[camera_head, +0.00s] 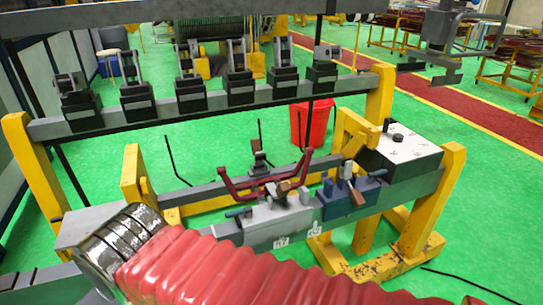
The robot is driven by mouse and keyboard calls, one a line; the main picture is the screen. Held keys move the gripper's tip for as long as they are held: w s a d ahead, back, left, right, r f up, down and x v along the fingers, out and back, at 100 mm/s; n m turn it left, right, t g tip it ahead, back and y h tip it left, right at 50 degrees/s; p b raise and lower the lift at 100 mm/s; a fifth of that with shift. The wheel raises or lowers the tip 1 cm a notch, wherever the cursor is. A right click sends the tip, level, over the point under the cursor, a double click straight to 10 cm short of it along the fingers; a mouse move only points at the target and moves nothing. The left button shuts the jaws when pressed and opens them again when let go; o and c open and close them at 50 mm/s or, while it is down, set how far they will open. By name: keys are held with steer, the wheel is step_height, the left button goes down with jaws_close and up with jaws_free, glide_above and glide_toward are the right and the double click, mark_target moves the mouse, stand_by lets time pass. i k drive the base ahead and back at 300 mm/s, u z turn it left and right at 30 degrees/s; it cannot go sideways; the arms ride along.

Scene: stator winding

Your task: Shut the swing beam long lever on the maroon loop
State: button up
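The maroon loop (228,184) sits on the lower grey beam near the middle, with its two ends bent upward. A light grey clamp block (270,226) stands at its near side, with a teal handle (238,212) at the left and a brown-tipped lever (283,188) close to the loop. A small black clamp (260,163) stands behind the loop. I cannot tell which lever is the swing beam's long one, or whether any lever touches the loop.
My red-sleeved arm crosses the lower foreground. An upper grey beam (155,118) carries several black clamps behind the loop. A black box with a white top (400,143) stands at the right end. Yellow posts (440,200) hold the beams. A red bin (312,122) stands behind on green floor.

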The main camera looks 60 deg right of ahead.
mark_target(260, 156)
steer(key=z, duration=0.5)
steer(key=k, duration=1.15)
steer(key=z, duration=0.55)
steer(key=i, duration=1.4)
steer(key=u, duration=0.15)
